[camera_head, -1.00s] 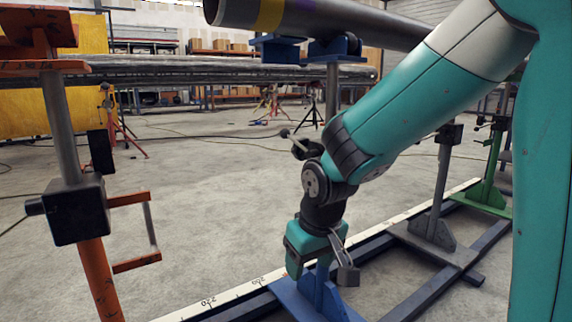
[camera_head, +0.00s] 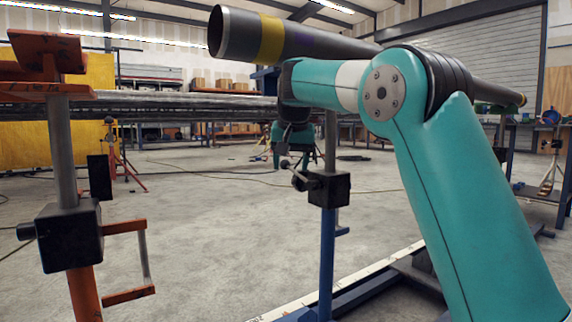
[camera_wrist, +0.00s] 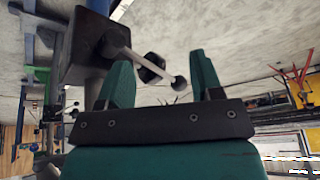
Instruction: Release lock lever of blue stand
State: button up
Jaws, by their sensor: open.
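The blue stand (camera_head: 327,255) is upright at the middle of the head view, with a black clamp block (camera_head: 329,189) on its post. Its lock lever (camera_head: 294,173) sticks out from the block to the upper left. In the wrist view the lever is a pale rod (camera_wrist: 133,58) with a dark ball end (camera_wrist: 178,83), coming from the block (camera_wrist: 83,48). My gripper (camera_wrist: 160,62) is open, its two teal fingers apart. The ball end appears between them, with no clear contact.
A grey pipe with a yellow band (camera_head: 270,40) runs overhead, above my forearm. An orange stand (camera_head: 84,292) with its own black block (camera_head: 71,236) stands at the left. The floor between the stands is clear. A floor rail (camera_head: 350,301) runs at the lower right.

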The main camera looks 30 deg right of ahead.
aim_at(285, 163)
jog(key=w+d+p, duration=0.1)
jog(key=w+p, duration=0.2)
jog(key=w+d+p, duration=0.2)
jog(key=w, duration=0.1)
jog(key=w+d+p, duration=0.1)
jog(key=w+p, duration=0.2)
jog(key=shift+w+d+r+p, duration=0.25)
jog(key=shift+w+d+p, duration=0.05)
jog(key=shift+w+d, duration=0.1)
jog(key=shift+b+x, duration=1.05)
jog(key=shift+x, duration=0.75)
jog(key=shift+s+a, duration=0.15)
